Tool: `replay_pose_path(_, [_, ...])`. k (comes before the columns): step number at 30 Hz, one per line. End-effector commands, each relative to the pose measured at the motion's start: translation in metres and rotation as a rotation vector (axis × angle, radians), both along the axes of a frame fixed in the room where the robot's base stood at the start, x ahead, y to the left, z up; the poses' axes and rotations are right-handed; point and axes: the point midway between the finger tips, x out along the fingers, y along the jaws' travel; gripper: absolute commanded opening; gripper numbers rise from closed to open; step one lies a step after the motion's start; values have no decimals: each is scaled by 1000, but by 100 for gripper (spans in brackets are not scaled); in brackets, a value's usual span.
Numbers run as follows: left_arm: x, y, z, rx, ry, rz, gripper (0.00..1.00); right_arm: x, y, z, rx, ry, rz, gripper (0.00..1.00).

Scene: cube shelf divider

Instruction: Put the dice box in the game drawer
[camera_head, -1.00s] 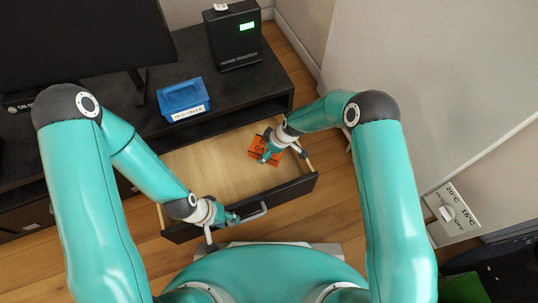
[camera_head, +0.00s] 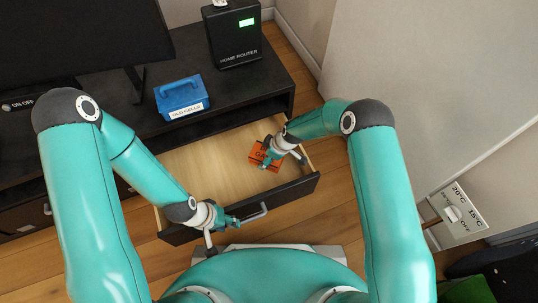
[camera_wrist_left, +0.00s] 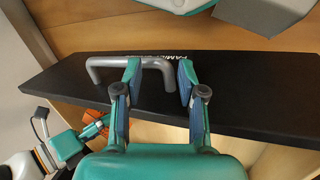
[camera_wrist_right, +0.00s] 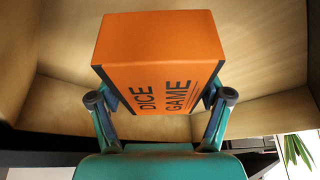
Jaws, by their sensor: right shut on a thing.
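The orange dice box (camera_head: 256,154) is over the pale interior of the pulled-out game drawer (camera_head: 200,165), near its right end. My right gripper (camera_head: 270,157) is shut on the dice box. In the right wrist view the box (camera_wrist_right: 160,60) sits between the two fingers, lettering facing me, with drawer walls around it. I cannot tell whether it touches the drawer floor. My left gripper (camera_head: 234,222) is at the black drawer front. In the left wrist view its fingers (camera_wrist_left: 158,78) are apart, with part of the grey handle (camera_wrist_left: 105,62) between them.
A blue case (camera_head: 182,97) and a black home router (camera_head: 234,35) stand on the dark cabinet top above the drawer. A monitor (camera_head: 80,40) is at the upper left. A wall panel with a dial (camera_head: 455,212) is at the right.

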Motion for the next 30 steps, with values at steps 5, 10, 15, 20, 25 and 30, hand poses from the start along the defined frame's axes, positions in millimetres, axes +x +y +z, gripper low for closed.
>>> replay_pose_path(5, [0,0,-2,0,0,0,40,0,0,-1,0,-1,0,38])
replay_pose_path(10, [0,0,-2,0,0,0,40,0,0,-1,0,0,0,100])
replay_pose_path(15, [0,0,-2,0,0,0,40,0,0,-1,0,0,0,100])
replay_pose_path(20, [0,0,-1,0,0,0,40,0,0,0,0,0,0,100])
replay_pose_path(25, [0,0,10,0,0,0,40,0,0,9,0,0,0,100])
replay_pose_path(30, [0,0,24,0,0,0,40,-1,-6,31,0,-2,-1,100])
